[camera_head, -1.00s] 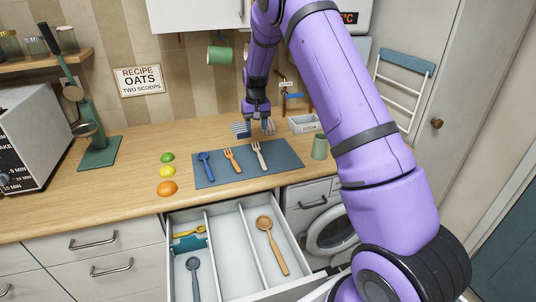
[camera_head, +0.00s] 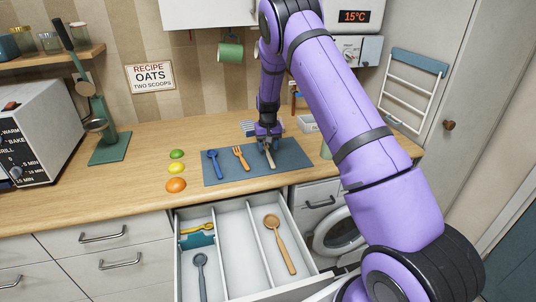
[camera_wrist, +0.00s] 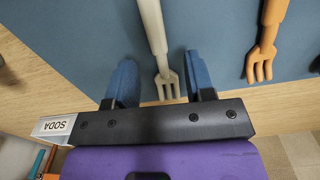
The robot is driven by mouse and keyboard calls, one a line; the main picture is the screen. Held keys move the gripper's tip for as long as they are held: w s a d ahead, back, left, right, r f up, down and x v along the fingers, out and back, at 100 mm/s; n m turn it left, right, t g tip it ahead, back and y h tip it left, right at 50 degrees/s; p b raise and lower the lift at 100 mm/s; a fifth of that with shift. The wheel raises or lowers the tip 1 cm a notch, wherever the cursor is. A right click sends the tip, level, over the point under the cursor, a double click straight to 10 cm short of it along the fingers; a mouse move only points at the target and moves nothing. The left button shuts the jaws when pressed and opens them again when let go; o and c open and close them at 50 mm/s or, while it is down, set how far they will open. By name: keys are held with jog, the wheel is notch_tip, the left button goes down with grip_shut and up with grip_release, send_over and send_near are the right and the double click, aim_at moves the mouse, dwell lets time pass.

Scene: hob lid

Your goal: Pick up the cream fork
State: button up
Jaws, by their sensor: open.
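The cream fork (camera_wrist: 153,32) lies on the blue-grey mat (camera_wrist: 100,32). In the wrist view its tines sit between the two fingers of my open gripper (camera_wrist: 162,82), with a gap on either side. In the head view my gripper (camera_head: 268,147) is right over the cream fork (camera_head: 271,162), hiding its upper part; its lower handle shows. How high the fingers are above the mat is hard to tell. An orange fork (camera_head: 241,158) lies on the mat to the left.
A blue spoon (camera_head: 214,164) lies further left on the mat. A lime, a lemon and an orange (camera_head: 176,185) stand left of the mat. The open drawer (camera_head: 238,240) below holds a wooden spoon (camera_head: 280,243) and other utensils. A green cup (camera_head: 326,150) is right of the mat.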

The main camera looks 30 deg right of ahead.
notch_tip(320, 180, down, 2)
jog(key=shift+f, duration=0.1)
grip_shut()
